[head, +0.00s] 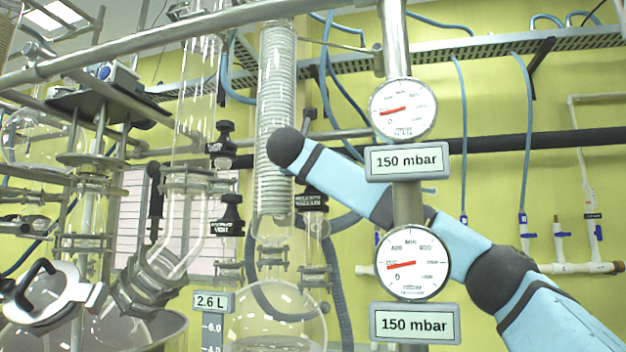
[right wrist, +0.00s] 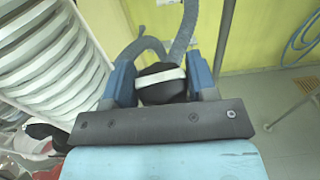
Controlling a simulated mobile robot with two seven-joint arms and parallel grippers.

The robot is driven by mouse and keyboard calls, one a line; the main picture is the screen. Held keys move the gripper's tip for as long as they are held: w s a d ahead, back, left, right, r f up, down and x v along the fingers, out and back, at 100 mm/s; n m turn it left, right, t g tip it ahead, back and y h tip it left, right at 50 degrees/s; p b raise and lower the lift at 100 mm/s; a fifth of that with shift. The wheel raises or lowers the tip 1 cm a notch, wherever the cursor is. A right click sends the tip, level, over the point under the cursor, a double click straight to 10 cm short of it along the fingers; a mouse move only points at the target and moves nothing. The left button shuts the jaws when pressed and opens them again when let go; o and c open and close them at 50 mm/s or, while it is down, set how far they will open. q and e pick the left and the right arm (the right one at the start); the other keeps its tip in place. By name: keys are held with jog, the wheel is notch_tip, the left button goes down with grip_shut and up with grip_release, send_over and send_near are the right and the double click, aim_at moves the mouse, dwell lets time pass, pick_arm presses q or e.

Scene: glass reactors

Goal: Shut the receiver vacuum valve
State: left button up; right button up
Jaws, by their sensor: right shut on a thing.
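In the right wrist view my right gripper (right wrist: 160,86) is shut on a round black valve knob (right wrist: 158,96). One blue-grey finger is on each side of it. A white bar (right wrist: 161,78) runs across the knob, nearly level in that view. In the head view a black valve with a small, blurred label (head: 311,202), which seems to read receiver vacuum, sits right of the coil condenser. My light-blue right arm comes in from the lower right and passes just above it. The right gripper itself cannot be made out there. My left gripper is not in view.
The glass coil condenser (head: 276,110) stands close to my arm's dark joint. Two gauges, upper (head: 402,110) and lower (head: 412,264), stand by the arm, with displays reading 150 mbar. A black vent valve (head: 227,215) is to the left. A grey hose (right wrist: 181,42) lies beyond the knob.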

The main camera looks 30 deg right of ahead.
jog(key=shift+m+g+h, duration=0.4)
jog(key=shift+g, duration=0.1)
jog(key=o, duration=0.9)
jog(key=shift+d, duration=0.1)
jog(key=b+v, duration=0.1)
jog(key=v, duration=1.3)
jog(key=shift+w, duration=0.1)
